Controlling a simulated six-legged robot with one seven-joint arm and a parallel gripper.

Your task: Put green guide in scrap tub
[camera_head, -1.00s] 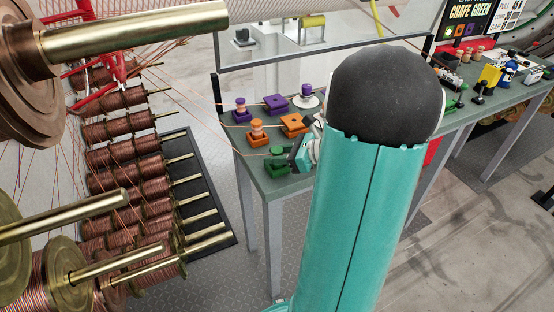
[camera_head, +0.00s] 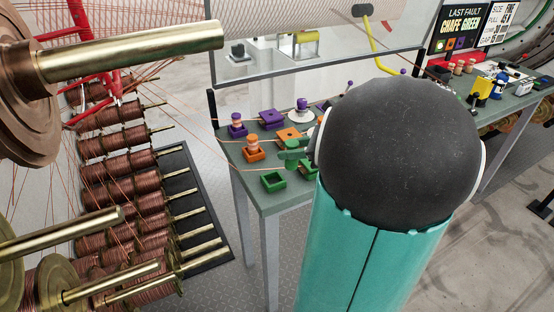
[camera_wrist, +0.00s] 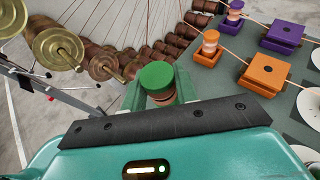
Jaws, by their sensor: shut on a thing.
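The green guide (camera_wrist: 157,76) has a round green top and a copper-coloured body, and sits between the fingers of my gripper (camera_wrist: 158,92) in the wrist view. My gripper is shut on it. In the head view the green guide (camera_head: 291,156) is held above the bench, partly hidden by my arm. Below it the green holder (camera_head: 273,182) on the bench looks empty. I cannot make out a scrap tub in either view.
The bench (camera_head: 240,163) also bears an orange guide (camera_head: 253,145) and a purple guide (camera_head: 236,121) in holders, plus purple (camera_head: 271,118) and orange (camera_head: 288,135) blocks. Copper spools (camera_head: 125,140) on brass rods stand at left. A sign (camera_head: 465,25) reads "LAST FAULT CHAFE GREEN".

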